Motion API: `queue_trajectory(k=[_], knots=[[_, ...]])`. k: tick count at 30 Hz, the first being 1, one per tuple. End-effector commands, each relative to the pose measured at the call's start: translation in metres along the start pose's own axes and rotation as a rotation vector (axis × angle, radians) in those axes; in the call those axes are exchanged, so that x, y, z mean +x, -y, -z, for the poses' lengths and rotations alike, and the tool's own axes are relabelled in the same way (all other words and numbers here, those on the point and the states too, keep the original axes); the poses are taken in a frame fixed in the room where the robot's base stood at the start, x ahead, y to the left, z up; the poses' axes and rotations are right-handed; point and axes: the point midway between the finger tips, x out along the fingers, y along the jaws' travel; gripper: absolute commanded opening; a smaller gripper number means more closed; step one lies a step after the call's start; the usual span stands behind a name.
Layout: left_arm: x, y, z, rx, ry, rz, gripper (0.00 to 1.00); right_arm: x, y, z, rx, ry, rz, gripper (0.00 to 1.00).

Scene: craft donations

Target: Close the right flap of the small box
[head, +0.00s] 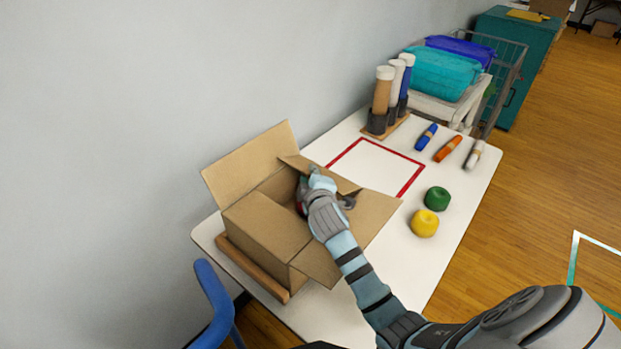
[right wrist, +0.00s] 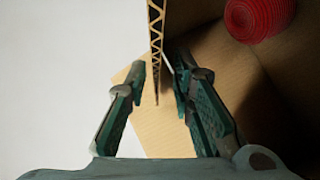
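The small cardboard box (head: 266,228) stands on the white table with its flaps spread open. Its right flap (head: 372,218) leans outward to the right, partly behind my right arm. My right gripper (head: 308,178) is at the box opening, near the far flap (head: 318,168). In the right wrist view its two fingers (right wrist: 160,85) are apart, with a corrugated cardboard edge (right wrist: 156,45) between them. The right finger is close to the cardboard; I cannot tell whether it touches. A red ribbed round thing (right wrist: 258,18) lies inside the box. My left gripper is not in view.
A wooden strip (head: 250,268) lies along the box's near side. Green (head: 437,198) and yellow (head: 425,223) rolls, several bundles and a red-outlined area (head: 375,165) lie to the right. A rack with filled tubes (head: 382,90) stands behind. A blue chair (head: 215,305) is at lower left.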

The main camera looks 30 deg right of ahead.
Motion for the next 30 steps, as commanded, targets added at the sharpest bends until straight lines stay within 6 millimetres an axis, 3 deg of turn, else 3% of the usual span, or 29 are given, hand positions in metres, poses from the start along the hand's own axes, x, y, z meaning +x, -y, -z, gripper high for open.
queue_trajectory(k=[4, 11, 16, 26, 30], knots=[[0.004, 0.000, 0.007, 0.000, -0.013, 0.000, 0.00, 0.012, 0.000, 0.000, 0.000, 0.001, 0.001, 0.23], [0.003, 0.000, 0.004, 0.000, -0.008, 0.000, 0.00, 0.013, -0.001, 0.000, 0.001, 0.000, 0.000, 0.23], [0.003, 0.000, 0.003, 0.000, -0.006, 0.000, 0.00, 0.012, 0.000, 0.000, 0.000, 0.000, 0.001, 0.00], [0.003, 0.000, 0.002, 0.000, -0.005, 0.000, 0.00, 0.012, 0.000, 0.000, 0.000, 0.000, 0.001, 0.00], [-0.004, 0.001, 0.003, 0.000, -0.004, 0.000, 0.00, 0.012, 0.011, -0.001, 0.001, 0.003, 0.005, 0.00]])
